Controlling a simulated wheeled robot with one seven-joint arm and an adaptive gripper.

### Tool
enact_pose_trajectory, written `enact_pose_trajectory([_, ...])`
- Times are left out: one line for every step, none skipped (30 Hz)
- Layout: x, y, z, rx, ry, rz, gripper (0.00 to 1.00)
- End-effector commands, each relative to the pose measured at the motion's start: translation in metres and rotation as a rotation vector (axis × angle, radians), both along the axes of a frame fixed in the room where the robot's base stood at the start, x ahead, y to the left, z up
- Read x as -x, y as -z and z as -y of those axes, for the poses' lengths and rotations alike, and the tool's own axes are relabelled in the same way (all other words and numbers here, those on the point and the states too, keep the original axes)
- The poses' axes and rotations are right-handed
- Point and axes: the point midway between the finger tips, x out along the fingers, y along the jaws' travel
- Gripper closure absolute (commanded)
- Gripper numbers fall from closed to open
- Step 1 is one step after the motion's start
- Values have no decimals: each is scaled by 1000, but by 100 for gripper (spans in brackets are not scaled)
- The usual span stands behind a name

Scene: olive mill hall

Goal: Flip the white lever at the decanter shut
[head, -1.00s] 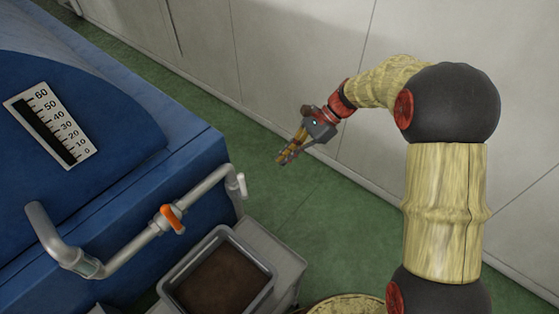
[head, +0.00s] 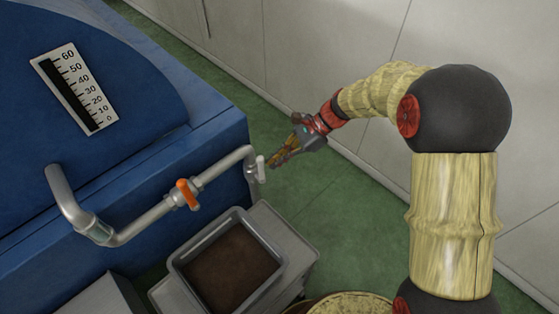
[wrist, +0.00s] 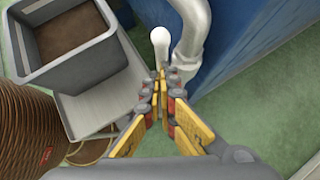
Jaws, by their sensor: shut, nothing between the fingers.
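The white lever (head: 261,168) stands at the far right end of the grey pipe on the blue decanter (head: 215,120). In the wrist view the white lever (wrist: 160,44) shows its rounded end just beyond my fingertips, beside the pipe's bend. My gripper (head: 272,163) is shut and empty, with its tips close to the right of the lever in the head view. In the wrist view my gripper (wrist: 161,74) points at the lever; I cannot tell whether it touches. The lever's lower part is hard to make out.
An orange lever (head: 187,194) sits midway on the same pipe (head: 150,217). A grey bin (head: 181,270) with brown contents stands on a grey block (head: 296,246) below the pipe end. A woven basket (wrist: 30,130) stands near it. Green floor is free toward the pale wall.

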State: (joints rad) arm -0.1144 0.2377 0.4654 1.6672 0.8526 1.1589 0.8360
Motion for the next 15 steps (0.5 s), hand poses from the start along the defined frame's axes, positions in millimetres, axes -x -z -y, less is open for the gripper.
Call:
enact_pose_trajectory([0,0,0,0,0,0,100])
enact_pose_trajectory([0,0,0,0,0,0,100])
enact_pose_trajectory([0,0,0,0,0,0,100])
enact_pose_trajectory([0,0,0,0,0,0,100])
enact_pose_trajectory([0,0,0,1,0,0,100])
enact_pose_trajectory([0,-1,0,2,0,2,100])
enact_pose_trajectory([1,-1,0,5,-1,5,100])
enact_pose_trajectory([1,-1,-1,8,-1,8,100])
enact_pose_trajectory([2,-2,-1,12,-1,13,100])
enact_pose_trajectory([3,-3,-2,18,-1,20,100])
enact_pose_trajectory([3,-3,-2,23,-1,25,100])
enact_pose_trajectory([4,-3,-3,29,-2,32,100])
enact_pose_trajectory([4,-3,-3,33,-2,36,100])
enact_pose_trajectory([4,-3,-4,35,-1,39,100])
enact_pose_trajectory([4,-3,-4,39,-1,43,100])
